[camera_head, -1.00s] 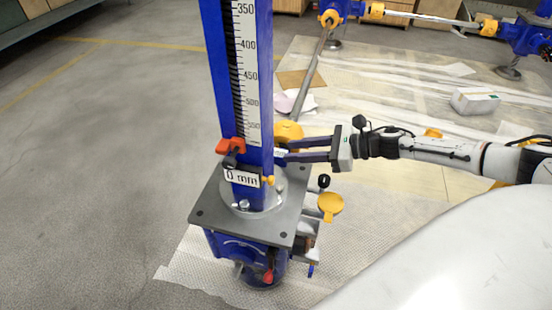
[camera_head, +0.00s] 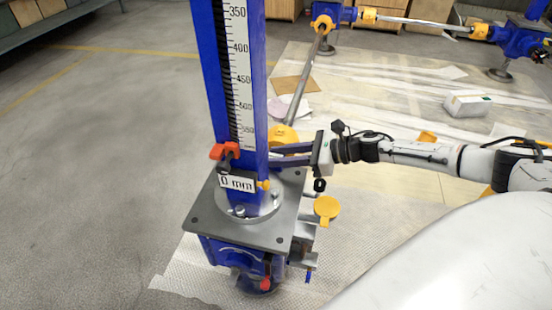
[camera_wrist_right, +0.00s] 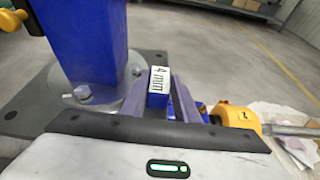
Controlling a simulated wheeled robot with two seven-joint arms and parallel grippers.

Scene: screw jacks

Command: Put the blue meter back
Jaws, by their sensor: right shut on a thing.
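The blue meter (camera_wrist_right: 158,88) is a small blue block with a white "4 mm" label on top, in the right wrist view. My right gripper (camera_wrist_right: 160,92) is shut on it, a finger on each side, close beside the blue column (camera_wrist_right: 84,35). In the head view my right gripper (camera_head: 275,157) reaches in from the right, its fingertips partly behind the tall column (camera_head: 232,70); the meter is hidden there. The column carries a scale, an orange-red clip (camera_head: 226,151) and a "0 mm" label (camera_head: 237,183). My left gripper is not in view.
The column stands on a dark square plate (camera_head: 202,212) over a blue jack body. A yellow round part (camera_head: 327,207) sticks out at right, and another yellow part (camera_head: 283,136) lies behind the column. The floor at left is clear.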

